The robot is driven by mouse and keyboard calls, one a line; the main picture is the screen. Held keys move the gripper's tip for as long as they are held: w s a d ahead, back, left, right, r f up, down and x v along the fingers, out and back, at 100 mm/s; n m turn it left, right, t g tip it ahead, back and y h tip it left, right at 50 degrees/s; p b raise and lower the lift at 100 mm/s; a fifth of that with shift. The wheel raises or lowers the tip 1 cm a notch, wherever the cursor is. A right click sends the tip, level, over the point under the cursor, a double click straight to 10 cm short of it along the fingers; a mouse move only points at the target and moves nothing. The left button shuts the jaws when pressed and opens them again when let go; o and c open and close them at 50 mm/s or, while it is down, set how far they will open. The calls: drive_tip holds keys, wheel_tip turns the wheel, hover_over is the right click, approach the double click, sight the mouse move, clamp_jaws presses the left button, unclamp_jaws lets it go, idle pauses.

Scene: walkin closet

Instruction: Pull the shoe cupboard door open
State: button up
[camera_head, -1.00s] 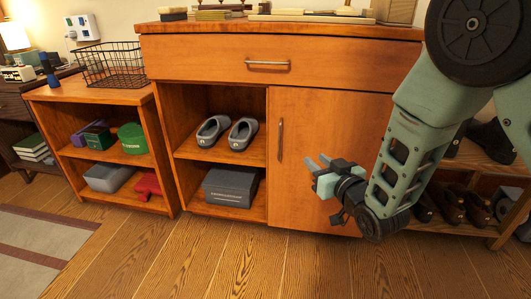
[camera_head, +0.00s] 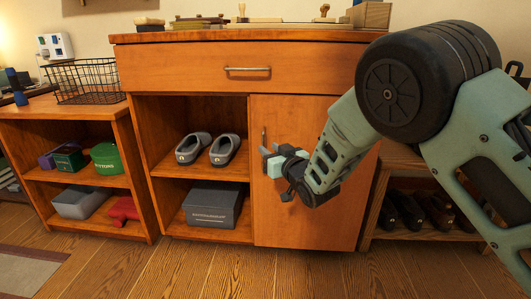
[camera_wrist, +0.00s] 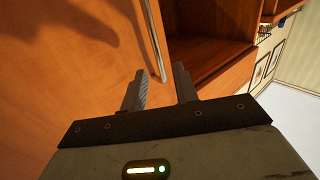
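The shoe cupboard door (camera_head: 305,222) is an orange wood panel on the right of the cupboard, and it looks closed. Its upright metal handle (camera_head: 264,137) is near the door's left edge; it also shows in the wrist view (camera_wrist: 156,45), running down to just above the fingers. My gripper (camera_head: 268,160) is in front of the door by the lower part of the handle. In the wrist view my gripper (camera_wrist: 160,84) has its two fingers apart with nothing between them. The handle's end is just beyond the fingertips, near the gap. Whether a finger touches the door cannot be told.
Left of the door, open shelves hold grey slippers (camera_head: 208,149) and a grey box (camera_head: 212,204). A drawer with a horizontal handle (camera_head: 247,70) is above. A low shoe rack (camera_head: 375,232) stands at right. Wooden floor (camera_head: 250,275) in front is clear.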

sight(266, 145)
drive_tip(key=shift+b+x, duration=0.45)
drive_tip(key=shift+x, duration=1.35)
clamp_jaws()
